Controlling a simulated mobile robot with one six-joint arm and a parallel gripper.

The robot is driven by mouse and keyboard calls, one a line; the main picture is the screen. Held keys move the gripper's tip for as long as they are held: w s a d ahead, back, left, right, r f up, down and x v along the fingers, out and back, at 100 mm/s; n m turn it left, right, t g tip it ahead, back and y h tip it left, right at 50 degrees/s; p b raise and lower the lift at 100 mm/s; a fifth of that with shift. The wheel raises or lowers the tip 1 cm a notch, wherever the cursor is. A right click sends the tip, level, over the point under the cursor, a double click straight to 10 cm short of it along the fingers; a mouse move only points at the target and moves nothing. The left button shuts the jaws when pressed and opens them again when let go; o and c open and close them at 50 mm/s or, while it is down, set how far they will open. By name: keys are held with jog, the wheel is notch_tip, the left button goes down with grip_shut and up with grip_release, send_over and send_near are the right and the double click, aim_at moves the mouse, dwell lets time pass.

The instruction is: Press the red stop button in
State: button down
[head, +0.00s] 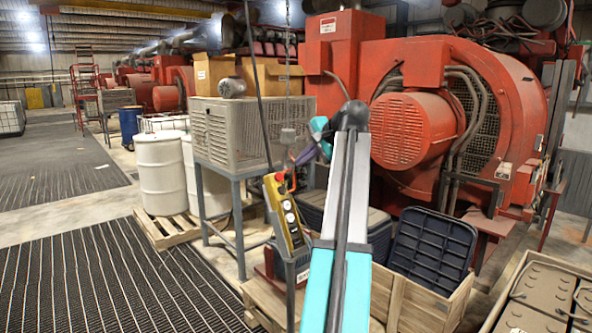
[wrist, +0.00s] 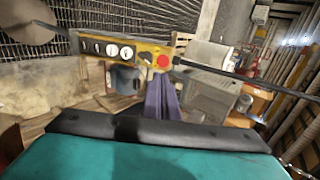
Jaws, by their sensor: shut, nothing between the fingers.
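A yellow pendant control box (head: 272,191) hangs at a tilt on a dark cable in the head view. The red stop button (head: 280,178) is at its upper end, above a row of pale round buttons. In the wrist view the box (wrist: 145,50) lies across the upper middle, and the red button (wrist: 162,62) faces me. My gripper (head: 298,162) has purple fingers, shut and empty, close to the button's upper right in the head view. In the wrist view the fingers (wrist: 161,82) point up just below the button. I cannot tell whether they touch it.
A grey caged unit (head: 245,130) on a stand is behind the pendant. White drums (head: 160,175) stand on a pallet to the left. A large red engine (head: 405,130) fills the right. Dark bins (head: 432,245) sit in a wooden crate. The striped floor mat (head: 120,275) is clear.

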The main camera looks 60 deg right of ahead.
jog(key=shift+v, duration=1.25)
